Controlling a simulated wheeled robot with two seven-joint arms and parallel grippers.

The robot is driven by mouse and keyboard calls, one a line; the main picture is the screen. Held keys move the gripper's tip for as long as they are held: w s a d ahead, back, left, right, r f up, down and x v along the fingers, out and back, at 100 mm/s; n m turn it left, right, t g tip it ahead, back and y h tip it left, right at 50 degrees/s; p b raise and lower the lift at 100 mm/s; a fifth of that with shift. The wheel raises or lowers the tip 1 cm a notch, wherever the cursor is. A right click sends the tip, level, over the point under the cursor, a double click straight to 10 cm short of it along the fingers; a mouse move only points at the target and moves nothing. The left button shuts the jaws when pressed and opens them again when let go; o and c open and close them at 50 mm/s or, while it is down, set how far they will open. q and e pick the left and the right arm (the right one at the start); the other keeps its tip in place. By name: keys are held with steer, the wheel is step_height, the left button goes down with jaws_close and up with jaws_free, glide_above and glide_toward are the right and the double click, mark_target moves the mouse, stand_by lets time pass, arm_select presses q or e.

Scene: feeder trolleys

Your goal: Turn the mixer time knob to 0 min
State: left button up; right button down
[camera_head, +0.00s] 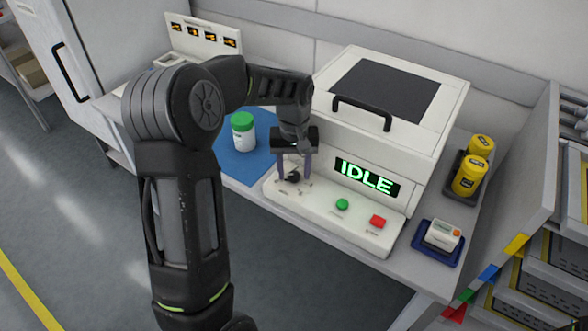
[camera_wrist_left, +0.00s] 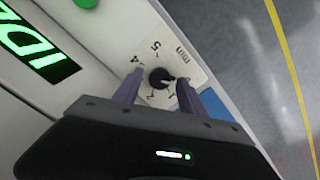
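The mixer time knob (camera_head: 293,176) is a small black knob on the left end of the mixer's white front panel. It also shows in the left wrist view (camera_wrist_left: 160,77), on a pale dial plate with printed marks and a light pointer toward picture right. The mixer (camera_head: 425,150) has a display (camera_head: 366,178) reading IDLE. My right gripper is not in view.
On the same panel are a green button (camera_head: 342,204) and a red button (camera_head: 378,221). A green-lidded white jar (camera_head: 243,132) stands on a blue mat (camera_head: 228,157) left of the gripper. Yellow containers (camera_head: 469,176) and a blue tray (camera_head: 426,252) are at the right.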

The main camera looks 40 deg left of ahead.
mark_target(294, 174)
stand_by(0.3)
arm_select(q)
step_height(294, 174, up, 8)
steer(key=shift+f, duration=0.1)
stand_by(0.4)
stand_by(0.4)
